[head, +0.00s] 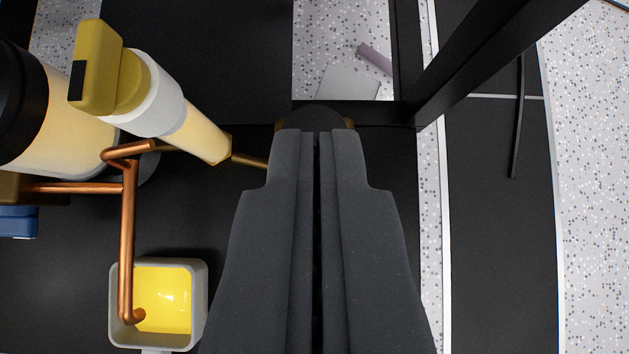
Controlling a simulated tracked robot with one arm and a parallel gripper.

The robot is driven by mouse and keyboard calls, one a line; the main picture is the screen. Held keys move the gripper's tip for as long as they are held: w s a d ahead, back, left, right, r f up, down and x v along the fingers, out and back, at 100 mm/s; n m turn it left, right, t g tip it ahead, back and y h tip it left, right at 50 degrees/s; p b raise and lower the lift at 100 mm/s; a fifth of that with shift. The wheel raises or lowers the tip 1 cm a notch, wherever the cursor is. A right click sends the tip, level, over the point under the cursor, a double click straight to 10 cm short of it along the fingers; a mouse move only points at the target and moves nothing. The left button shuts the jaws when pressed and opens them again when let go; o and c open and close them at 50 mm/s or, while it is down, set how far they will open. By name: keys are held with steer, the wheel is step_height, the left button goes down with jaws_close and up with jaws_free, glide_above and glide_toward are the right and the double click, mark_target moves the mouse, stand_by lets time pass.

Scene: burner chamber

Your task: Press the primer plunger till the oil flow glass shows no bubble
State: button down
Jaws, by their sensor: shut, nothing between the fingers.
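My gripper (316,138) is shut and empty, pointing away from the camera in the middle of the head view. Its tips overlap a round black knob with a brass collar (349,124), which looks like the primer plunger. The fingers hide most of it, and I cannot tell whether they touch it or how far down it is. A cream tube (198,135) with a white collar and an olive-yellow cap (95,68) lies up and left; a brass pipe joins it to the plunger's side. This may be the oil flow glass. I can make out no bubble in it.
A copper pipe (127,235) bends down into a grey square cup (200,300) with yellow liquid (165,298). A large cream cylinder (55,125) with a black end stands at the left. A black frame bar (480,60) crosses the upper right. Speckled floor (595,200) shows at the right.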

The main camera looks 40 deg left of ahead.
steer(key=f, duration=0.1)
steer(key=w+a+f+b, duration=0.1)
steer(key=f, duration=0.1)
steer(key=w+f, duration=0.1)
steer(key=f, duration=0.1)
steer(key=shift+a+f+b, duration=0.1)
steer(key=shift+a+b, duration=0.15)
steer(key=shift+b, duration=0.1)
steer(key=shift+f, duration=0.6)
steer(key=shift+d+f, duration=0.1)
steer(key=shift+f, duration=0.25)
steer(key=shift+s+f, duration=0.2)
steer(key=shift+f, duration=1.2)
step_height(320, 180, up, 4)
steer(key=shift+w+r+p, duration=0.15)
steer(key=shift+p, duration=0.75)
steer(key=p+v, duration=0.2)
steer(key=v, duration=0.8)
